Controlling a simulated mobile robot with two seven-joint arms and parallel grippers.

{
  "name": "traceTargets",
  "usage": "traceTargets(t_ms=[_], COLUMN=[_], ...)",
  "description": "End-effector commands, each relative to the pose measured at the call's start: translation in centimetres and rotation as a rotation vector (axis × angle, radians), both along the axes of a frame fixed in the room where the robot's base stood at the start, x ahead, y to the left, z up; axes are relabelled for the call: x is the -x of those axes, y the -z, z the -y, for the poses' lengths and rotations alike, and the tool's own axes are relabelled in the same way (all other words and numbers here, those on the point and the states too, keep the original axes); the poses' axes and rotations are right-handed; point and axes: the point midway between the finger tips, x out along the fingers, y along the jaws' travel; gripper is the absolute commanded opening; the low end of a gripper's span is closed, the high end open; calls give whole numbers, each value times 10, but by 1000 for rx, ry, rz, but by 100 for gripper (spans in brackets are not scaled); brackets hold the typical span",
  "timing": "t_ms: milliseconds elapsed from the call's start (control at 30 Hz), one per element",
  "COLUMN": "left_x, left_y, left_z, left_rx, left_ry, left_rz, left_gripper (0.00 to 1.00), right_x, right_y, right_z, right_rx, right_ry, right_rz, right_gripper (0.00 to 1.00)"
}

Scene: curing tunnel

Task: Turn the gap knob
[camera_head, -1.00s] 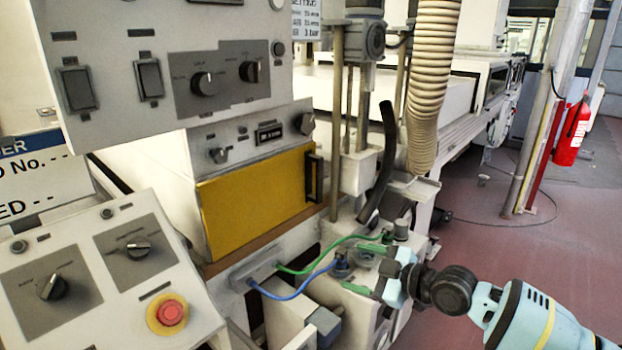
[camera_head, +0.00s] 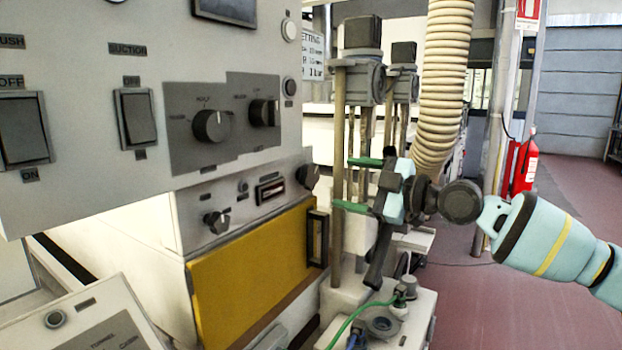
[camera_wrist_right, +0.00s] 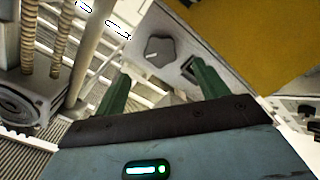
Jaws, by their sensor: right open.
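A dark knob (camera_head: 307,176) sits at the right end of the small white panel above the yellow door; I take it as the gap knob, though its label is not readable. In the right wrist view the knob (camera_wrist_right: 160,50) shows beyond and between the fingertips, with a light pointer line on it. My right gripper (camera_head: 355,184) is open and empty, its green fingers pointing left toward the knob, still apart from it. It also shows in the right wrist view (camera_wrist_right: 160,72). My left gripper is not in view.
The yellow door (camera_head: 255,270) has a dark handle (camera_head: 317,238). Metal posts (camera_head: 338,150) and a ribbed hose (camera_head: 442,90) stand close to my right gripper. A larger control panel (camera_head: 90,190) overhangs at left.

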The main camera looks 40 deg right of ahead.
Motion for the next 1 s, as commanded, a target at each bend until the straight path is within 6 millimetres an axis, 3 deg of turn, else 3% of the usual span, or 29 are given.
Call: traceTargets(t_ms=[267, 600, 1000], left_x=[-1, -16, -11], left_y=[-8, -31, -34], left_z=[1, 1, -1], left_rx=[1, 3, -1], left_ry=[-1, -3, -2], left_rz=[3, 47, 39], left_gripper=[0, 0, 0], right_x=[-11, -49, -72], right_y=[-4, -5, 0], right_z=[-4, -22, -30], right_rx=[-8, -6, -3], right_ry=[0, -2, 0], right_rz=[5, 5, -1], right_gripper=[73, 73, 73])
